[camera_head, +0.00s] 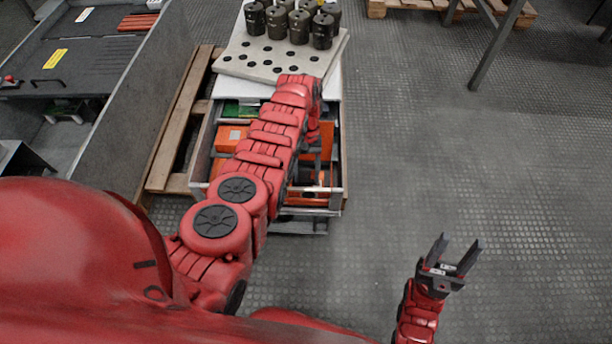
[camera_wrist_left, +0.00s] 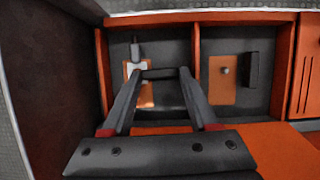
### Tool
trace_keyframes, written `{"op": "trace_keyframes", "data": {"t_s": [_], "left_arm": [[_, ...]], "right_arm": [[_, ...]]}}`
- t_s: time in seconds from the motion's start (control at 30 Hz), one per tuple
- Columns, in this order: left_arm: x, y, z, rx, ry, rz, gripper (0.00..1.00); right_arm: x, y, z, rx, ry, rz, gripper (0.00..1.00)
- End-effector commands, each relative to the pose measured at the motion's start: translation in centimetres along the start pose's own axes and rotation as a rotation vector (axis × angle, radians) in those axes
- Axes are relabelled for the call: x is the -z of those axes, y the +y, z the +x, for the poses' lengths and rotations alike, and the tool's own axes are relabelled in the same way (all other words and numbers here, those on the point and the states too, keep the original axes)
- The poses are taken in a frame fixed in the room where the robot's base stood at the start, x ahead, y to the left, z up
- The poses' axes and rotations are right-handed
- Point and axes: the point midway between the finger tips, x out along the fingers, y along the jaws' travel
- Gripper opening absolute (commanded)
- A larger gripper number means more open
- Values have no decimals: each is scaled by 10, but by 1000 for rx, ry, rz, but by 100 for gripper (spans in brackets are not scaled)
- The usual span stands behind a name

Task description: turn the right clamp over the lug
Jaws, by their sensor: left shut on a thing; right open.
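In the left wrist view my left gripper (camera_wrist_left: 161,75) is inside the orange-walled box, its fingertips shut on a short dark bar, the clamp (camera_wrist_left: 160,74). The clamp lies crosswise in the left compartment, its left end close to a pale lug (camera_wrist_left: 134,68) with a dark cable end above it. Whether it covers the lug is unclear. A copper plate (camera_wrist_left: 146,97) shows below. In the right compartment another dark clamp (camera_wrist_left: 252,68) stands upright beside a copper plate with a round stud (camera_wrist_left: 224,70). In the head view my left gripper is hidden in the cabinet. My right gripper (camera_head: 455,258) is open and empty.
The open cabinet (camera_head: 337,160) has a pale board (camera_head: 255,62) with holes and several dark cylinders (camera_head: 299,27) on top. A wooden pallet (camera_head: 180,125) and a grey panel stand on the left.

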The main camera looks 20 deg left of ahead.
Motion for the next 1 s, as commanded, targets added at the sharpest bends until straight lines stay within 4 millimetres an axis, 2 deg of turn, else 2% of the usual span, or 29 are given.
{"op": "trace_keyframes", "data": {"t_s": [0.63, 0.67, 0.8, 0.83, 1.0], "left_arm": [[-2, 0, 2, 24, -7, 53, 4], [-2, 0, 2, 24, -7, 53, 62], [-2, 0, 2, 24, -8, 53, 87], [-2, 0, 2, 23, -8, 53, 90], [-2, 2, 2, 21, -9, 51, 90]], "right_arm": [[1, 0, -3, 6, 5, -1, 50], [1, 0, -3, 6, 5, -1, 50], [1, 0, -3, 6, 5, -1, 50], [1, 0, -3, 6, 5, -1, 50], [1, 0, -3, 6, 5, -1, 50]]}}
